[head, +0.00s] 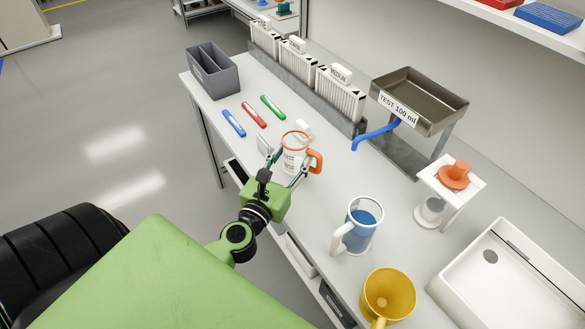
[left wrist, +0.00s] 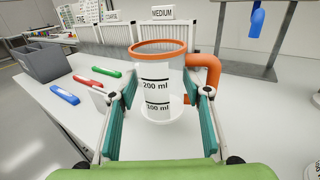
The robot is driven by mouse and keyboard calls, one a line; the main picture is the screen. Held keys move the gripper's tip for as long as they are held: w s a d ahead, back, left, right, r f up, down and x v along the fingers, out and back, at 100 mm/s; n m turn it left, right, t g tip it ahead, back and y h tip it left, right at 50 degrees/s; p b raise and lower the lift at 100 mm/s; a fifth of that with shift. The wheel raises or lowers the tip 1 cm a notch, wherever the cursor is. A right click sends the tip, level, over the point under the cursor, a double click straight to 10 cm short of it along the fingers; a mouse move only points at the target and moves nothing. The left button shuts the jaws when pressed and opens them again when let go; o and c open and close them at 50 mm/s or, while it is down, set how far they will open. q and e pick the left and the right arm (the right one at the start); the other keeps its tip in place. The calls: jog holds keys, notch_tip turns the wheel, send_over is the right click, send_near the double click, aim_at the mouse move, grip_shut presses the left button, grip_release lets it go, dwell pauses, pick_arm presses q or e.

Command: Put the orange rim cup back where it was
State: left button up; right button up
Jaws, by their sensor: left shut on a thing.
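The orange rim cup (head: 292,158) is a clear measuring cup with an orange rim and an orange handle on its right side. My left gripper (head: 285,170) is shut on it. In the left wrist view the cup (left wrist: 158,92) stands upright between the two fingers of the left gripper (left wrist: 160,115), with 200 ml and 100 ml marks facing me. I cannot tell whether its base touches the counter. My right gripper is not in view.
A blue-filled cup (head: 357,228) and a yellow cup (head: 388,296) stand toward the front. Blue, red and green markers (head: 254,115) lie left of the held cup.

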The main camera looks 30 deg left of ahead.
aim_at(289, 172)
pick_arm(q)
jog(key=shift+w+a+f, duration=0.25)
jog(key=shift+w+f, duration=0.15)
jog(key=shift+f, duration=0.25)
jog(key=shift+w+a+f+b, duration=0.1)
jog(key=shift+w+f+b, duration=0.1)
jog(key=shift+f+b, duration=1.25)
jog(key=shift+f, duration=0.2)
jog(key=shift+f, duration=0.2)
jog(key=o, duration=1.2)
jog(key=shift+r+p, duration=0.25)
jog(key=shift+p, duration=0.05)
